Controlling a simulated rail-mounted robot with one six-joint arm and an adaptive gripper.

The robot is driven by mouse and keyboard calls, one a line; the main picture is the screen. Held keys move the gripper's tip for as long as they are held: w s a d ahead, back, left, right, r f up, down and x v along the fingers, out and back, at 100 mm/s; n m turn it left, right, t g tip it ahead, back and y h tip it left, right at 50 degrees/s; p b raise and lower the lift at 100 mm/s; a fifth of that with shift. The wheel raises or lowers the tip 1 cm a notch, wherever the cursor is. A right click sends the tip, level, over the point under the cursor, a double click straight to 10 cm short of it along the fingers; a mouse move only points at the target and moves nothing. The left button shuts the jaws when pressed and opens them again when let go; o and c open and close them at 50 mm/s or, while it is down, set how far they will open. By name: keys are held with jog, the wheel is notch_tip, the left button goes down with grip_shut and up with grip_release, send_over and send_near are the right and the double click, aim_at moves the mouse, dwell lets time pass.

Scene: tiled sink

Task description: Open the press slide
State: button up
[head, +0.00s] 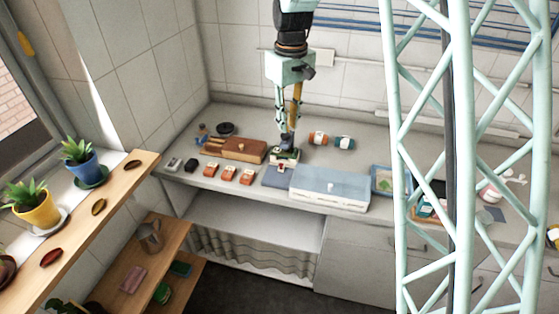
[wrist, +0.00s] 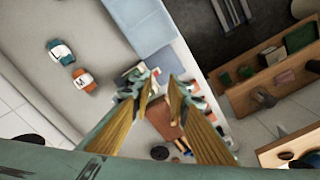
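A small dark-green device with a pale top (head: 284,156), which looks like the press, stands on the counter near its front edge. A dark upright part (head: 288,139) rises from it. My gripper (head: 289,126) points down directly above it, with its tips close to the upright part; I cannot tell whether they touch. In the wrist view, the two yellow-brown fingers of my gripper (wrist: 161,79) are apart, with no object clearly held between them. Green and pale parts, apparently of the device (wrist: 136,78), show beside the left fingertip. The slide itself is too small to make out.
A pale-blue box (head: 329,188) stands close on the right. Plants line the left shelf (head: 92,215).

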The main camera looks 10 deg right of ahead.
jog(key=p, duration=0.2)
send_over(281, 164)
notch_tip(281, 164, down, 8)
jog(key=shift+f+n+g, duration=0.2)
jog(key=shift+n+g, duration=0.1)
jog(key=shift+n, duration=0.1)
jog(key=shift+f, duration=0.15)
jog(key=shift+f, duration=6.75)
grip_shut()
